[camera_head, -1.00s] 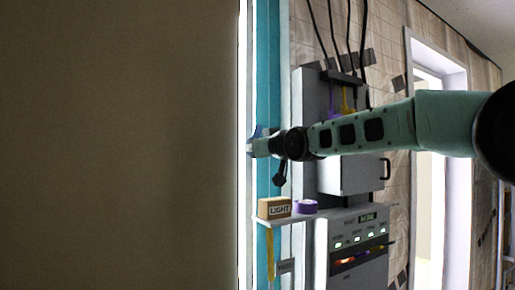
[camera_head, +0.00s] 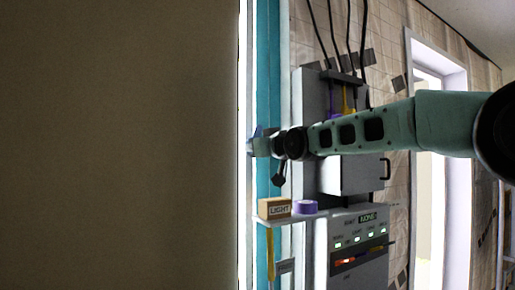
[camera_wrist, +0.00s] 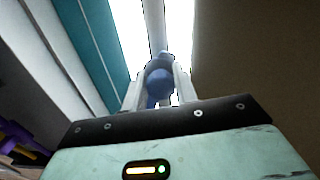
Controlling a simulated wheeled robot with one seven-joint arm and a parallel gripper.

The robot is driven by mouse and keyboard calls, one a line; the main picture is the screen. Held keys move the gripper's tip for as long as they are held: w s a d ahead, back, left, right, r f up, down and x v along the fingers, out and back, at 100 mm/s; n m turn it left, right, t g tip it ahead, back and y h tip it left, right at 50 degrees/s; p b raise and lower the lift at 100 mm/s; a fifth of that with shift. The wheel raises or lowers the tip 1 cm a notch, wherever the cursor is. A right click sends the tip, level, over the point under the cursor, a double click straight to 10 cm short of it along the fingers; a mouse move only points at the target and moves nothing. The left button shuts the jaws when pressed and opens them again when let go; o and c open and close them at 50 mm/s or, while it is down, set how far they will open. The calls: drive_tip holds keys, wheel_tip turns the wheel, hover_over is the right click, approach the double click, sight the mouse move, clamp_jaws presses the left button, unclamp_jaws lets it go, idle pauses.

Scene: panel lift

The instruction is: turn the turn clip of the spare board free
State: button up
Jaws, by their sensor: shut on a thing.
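My gripper (camera_wrist: 159,92) is shut on a blue turn clip (camera_wrist: 160,80), which sits between its two fingers in the wrist view. In the head view my gripper (camera_head: 256,147) reaches left to the edge of a large brown board (camera_head: 120,150), and only a small bit of blue shows at its fingertips. The board fills the left of the head view and also shows at the right of the wrist view (camera_wrist: 250,60). The clip's far end and its mounting are partly hidden by the fingers and by bright light behind.
A small shelf with a box marked LIGHT (camera_head: 274,208) and a purple roll (camera_head: 305,207) is below my arm. A grey cabinet (camera_head: 350,175) with a handle and a lit panel (camera_head: 358,245) stand behind. Teal and white upright strips (camera_head: 268,80) run beside the board.

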drive_tip(key=shift+s+r, duration=0.1)
drive_tip(key=shift+r, duration=0.35)
drive_tip(key=o, duration=0.9)
drive_tip(key=shift+f, duration=0.1)
drive_tip(key=shift+o, duration=0.2)
drive_tip(key=shift+f, duration=0.15)
drive_tip(key=shift+d+f, duration=0.1)
drive_tip(key=b+v, duration=0.2)
drive_tip(key=v, duration=1.5)
drive_tip(key=shift+b, duration=0.4)
drive_tip(key=shift+s, duration=0.1)
